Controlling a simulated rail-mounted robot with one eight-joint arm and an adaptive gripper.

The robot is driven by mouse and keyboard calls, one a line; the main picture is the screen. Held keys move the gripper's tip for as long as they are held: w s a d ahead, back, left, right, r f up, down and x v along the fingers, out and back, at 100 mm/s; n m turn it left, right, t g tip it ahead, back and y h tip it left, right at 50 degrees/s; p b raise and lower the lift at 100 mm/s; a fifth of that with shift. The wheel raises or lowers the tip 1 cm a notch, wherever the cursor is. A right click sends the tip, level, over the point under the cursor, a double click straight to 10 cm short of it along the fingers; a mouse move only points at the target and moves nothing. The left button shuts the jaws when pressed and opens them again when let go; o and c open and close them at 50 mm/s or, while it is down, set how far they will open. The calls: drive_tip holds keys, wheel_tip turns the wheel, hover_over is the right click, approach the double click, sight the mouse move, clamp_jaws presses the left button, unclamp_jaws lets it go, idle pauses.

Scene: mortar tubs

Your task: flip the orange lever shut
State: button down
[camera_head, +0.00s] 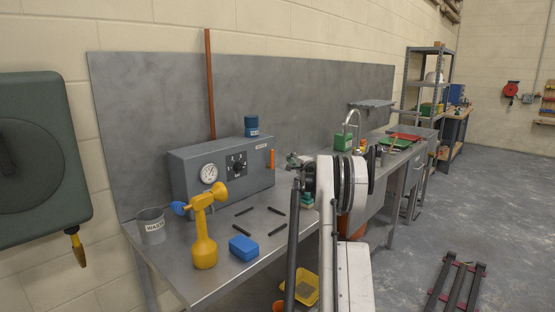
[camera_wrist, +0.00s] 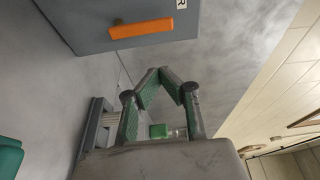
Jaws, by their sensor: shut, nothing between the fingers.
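The orange lever (camera_head: 271,158) stands roughly upright at the right end of the front of a grey control box (camera_head: 222,190). In the wrist view the lever (camera_wrist: 140,30) is a short orange bar on a small brown pivot, lying across the box face (camera_wrist: 85,22) near the top. My gripper (camera_head: 291,158) is just right of the lever in the head view. In the wrist view my gripper's green-padded fingers (camera_wrist: 162,70) meet at their tips, empty, below and right of the lever. A gap shows between the fingertips and the lever. The lever is not hidden.
A gauge (camera_head: 209,173) and black knob (camera_head: 239,165) are on the box; a blue cylinder (camera_head: 251,126) stands on top.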

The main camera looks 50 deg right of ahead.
drive_tip(key=shift+s+d+f, duration=0.35)
drive_tip(key=shift+s+d, duration=0.1)
drive_tip(key=shift+d, duration=0.15)
drive_tip(key=shift+w, duration=0.1)
drive_tip(key=shift+x, duration=5)
drive_tip(key=shift+w+a, duration=0.1)
drive_tip(key=shift+a, duration=1.85)
